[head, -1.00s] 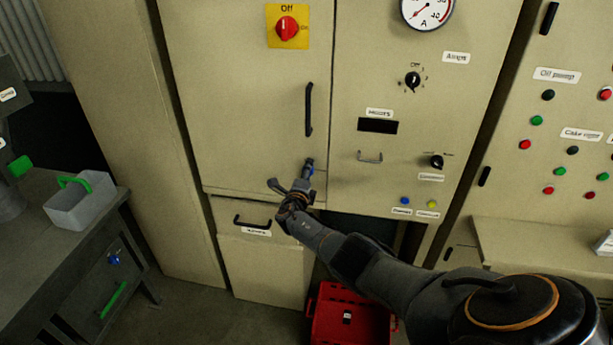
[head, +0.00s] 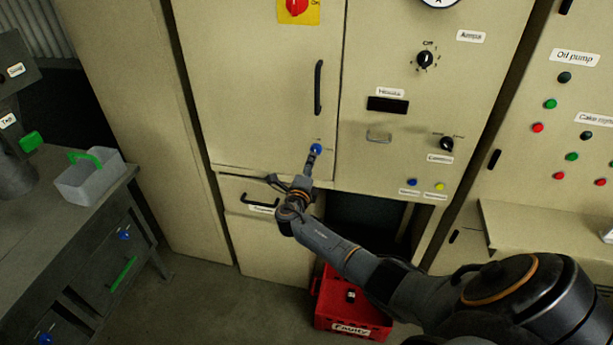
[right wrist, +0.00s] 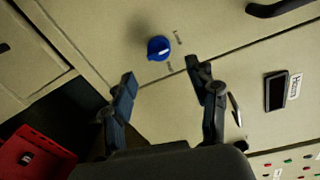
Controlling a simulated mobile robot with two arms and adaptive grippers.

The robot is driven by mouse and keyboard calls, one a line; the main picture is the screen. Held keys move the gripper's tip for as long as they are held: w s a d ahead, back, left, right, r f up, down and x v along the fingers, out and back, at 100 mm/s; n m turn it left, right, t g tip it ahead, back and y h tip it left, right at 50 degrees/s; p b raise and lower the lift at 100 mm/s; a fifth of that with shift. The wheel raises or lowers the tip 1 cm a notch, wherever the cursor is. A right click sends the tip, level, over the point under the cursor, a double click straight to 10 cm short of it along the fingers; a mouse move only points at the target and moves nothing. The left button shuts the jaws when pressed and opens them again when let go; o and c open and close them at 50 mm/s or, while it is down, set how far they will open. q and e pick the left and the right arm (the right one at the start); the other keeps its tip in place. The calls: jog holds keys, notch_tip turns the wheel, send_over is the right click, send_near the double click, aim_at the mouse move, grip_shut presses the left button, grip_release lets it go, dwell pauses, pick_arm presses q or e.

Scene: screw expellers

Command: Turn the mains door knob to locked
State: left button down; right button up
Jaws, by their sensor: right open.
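The mains door knob is a small blue round knob (head: 316,149) near the lower right corner of the large beige door, below its black handle. In the right wrist view the knob (right wrist: 158,48) has a white pointer mark and two small labels too tiny to read. My right gripper (head: 293,170) is open and empty, just below the knob in the head view. In the right wrist view the gripper's two fingers (right wrist: 162,74) are spread apart, with the knob showing beyond the gap between their tips, and no contact shows. My left gripper is not in view.
The black door handle (head: 318,87) is above the knob. A red-and-yellow switch (head: 297,8) is at the top. To the right are a black knob (head: 447,143) and a metal handle (head: 379,136). A red crate (head: 352,318) stands on the floor below. A grey workbench (head: 75,230) is at left.

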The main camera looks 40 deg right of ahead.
jog(key=shift+v, duration=2.15)
jog(key=shift+d, duration=0.1)
jog(key=s+a+f+m+g+y+b, duration=0.15)
jog(key=s+f+m, duration=0.4)
jog(key=f, duration=0.55)
jog(key=s+a+f+m+g+y+b, duration=0.1)
jog(key=s+a+f+m+g+y, duration=0.2)
jog(key=s+f, duration=0.65)
jog(key=s+a+f+m+g+y+b, duration=0.1)
jog(key=s+a+f+m+y, duration=0.4)
jog(key=f, duration=0.9)
jog(key=s+a+f+m+g+y+b, duration=0.1)
jog(key=s+a+f+m, duration=0.2)
jog(key=s+f+m, duration=0.3)
jog(key=s+a+f+m+g+y, duration=0.1)
jog(key=s+a+f+m, duration=0.3)
jog(key=s+m, duration=0.7)
jog(key=s+a+f+m+g+y+b, duration=0.1)
jog(key=s+f+m, duration=0.7)
jog(key=s, duration=1)
jog(key=a+m+g, duration=0.1)
jog(key=a, duration=0.1)
jog(key=shift+a+f+y+b, duration=0.25)
jog(key=shift+a+y+b, duration=0.1)
jog(key=shift+g, duration=0.25)
